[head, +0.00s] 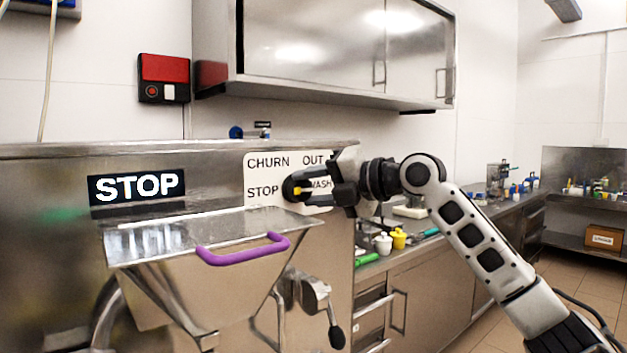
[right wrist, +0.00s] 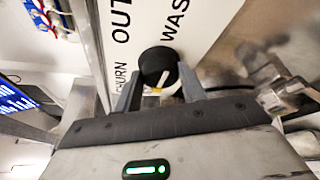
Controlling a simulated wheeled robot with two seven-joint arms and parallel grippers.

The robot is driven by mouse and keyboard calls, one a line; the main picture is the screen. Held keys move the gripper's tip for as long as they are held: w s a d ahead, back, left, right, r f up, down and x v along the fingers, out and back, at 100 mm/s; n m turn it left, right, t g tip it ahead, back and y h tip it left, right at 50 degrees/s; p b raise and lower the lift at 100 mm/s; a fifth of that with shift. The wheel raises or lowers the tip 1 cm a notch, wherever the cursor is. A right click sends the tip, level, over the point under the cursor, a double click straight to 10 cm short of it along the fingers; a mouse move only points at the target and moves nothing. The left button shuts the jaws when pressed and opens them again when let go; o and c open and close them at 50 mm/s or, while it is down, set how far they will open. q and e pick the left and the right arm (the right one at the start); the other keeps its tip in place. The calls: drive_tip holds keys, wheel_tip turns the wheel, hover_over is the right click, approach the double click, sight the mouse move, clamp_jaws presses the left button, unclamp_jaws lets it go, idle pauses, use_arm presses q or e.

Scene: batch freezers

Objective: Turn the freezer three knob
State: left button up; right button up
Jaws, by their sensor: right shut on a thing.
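A round black knob (head: 291,188) with a yellow mark sits on a white label plate (head: 262,174) on the steel machine's front. The plate reads CHURN, OUT, STOP and WASH, with WASH partly covered by my gripper. My right gripper (head: 304,189) reaches in from the right and is shut on the knob. In the right wrist view the knob (right wrist: 157,67) sits between the two fingers (right wrist: 160,82), and a white pointer line shows on its face. A sign (head: 137,187) on the machine reads STOP. No machine number is readable. My left gripper is not in view.
A steel hopper with a purple handle (head: 243,250) juts out below the plate, with a black-tipped lever (head: 336,336) to its right. A wall cabinet (head: 320,50) hangs above. The counter at right holds a yellow cup (head: 399,239) and small items.

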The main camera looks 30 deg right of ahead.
idle(0.3)
idle(0.4)
drive_tip(key=o, duration=1)
drive_tip(key=shift+c, duration=0.2)
drive_tip(key=shift+s, duration=0.1)
